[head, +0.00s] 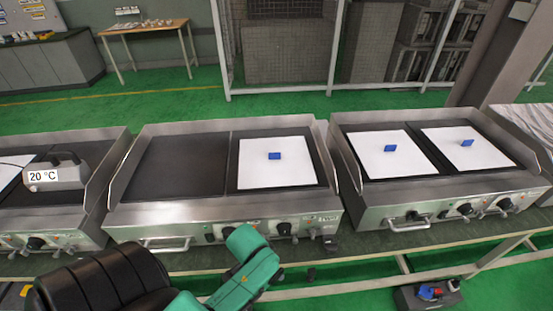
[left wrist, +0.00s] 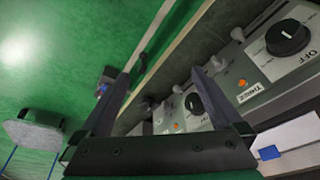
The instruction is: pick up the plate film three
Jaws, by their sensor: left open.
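A white plate film (head: 270,172) with a blue block (head: 274,156) lies on the right half of the middle griddle. Two more white films (head: 375,160) (head: 480,153), each with a blue block, lie on the right griddle. A THREE label (left wrist: 254,92) shows on a griddle front in the left wrist view; I cannot tell which film it belongs to. A white film (left wrist: 303,131) with a blue block (left wrist: 268,152) shows at that view's lower right. My left gripper (left wrist: 162,74) is open and empty, apart from the films. My right gripper is not in view.
The middle griddle's left half (head: 170,168) is bare. Raised metal side walls separate the griddles. Knobs and handles (head: 410,221) stick out from their fronts. A device reading 20 °C (head: 57,173) sits on the left griddle. A dark item (head: 428,293) lies under the table.

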